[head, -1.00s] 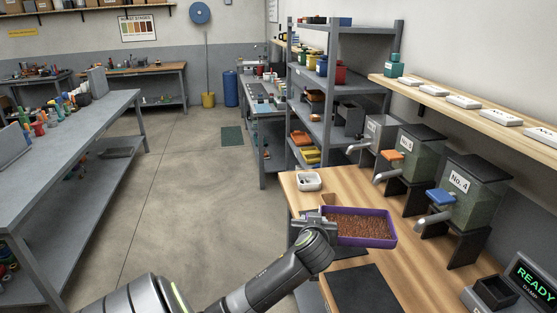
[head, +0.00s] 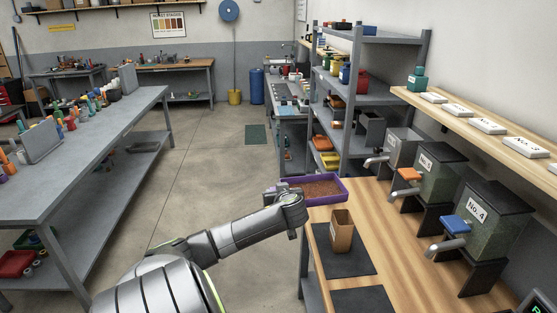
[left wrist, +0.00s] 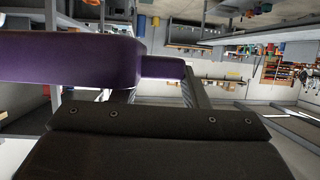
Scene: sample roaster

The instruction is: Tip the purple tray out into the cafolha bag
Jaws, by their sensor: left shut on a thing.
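The purple tray (head: 334,199) holds brown coffee beans and looks about level. My left gripper (head: 284,193) is shut on the tray's left side, holding it up over the far left part of the wooden counter. The tray's purple wall also fills the upper left of the left wrist view (left wrist: 70,58). A brown open-topped bag (head: 341,234) stands upright on a dark mat (head: 331,263), nearer to me than the tray and apart from it. I cannot read a name on it. My right gripper is not in view.
Roaster-style hoppers with spouts line the counter's right side, including one marked No. 4 (head: 484,226). A second dark mat (head: 362,301) lies bare in front. A grey shelf rack (head: 345,110) stands behind the tray. The wooden counter (head: 410,262) is clear right of the bag.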

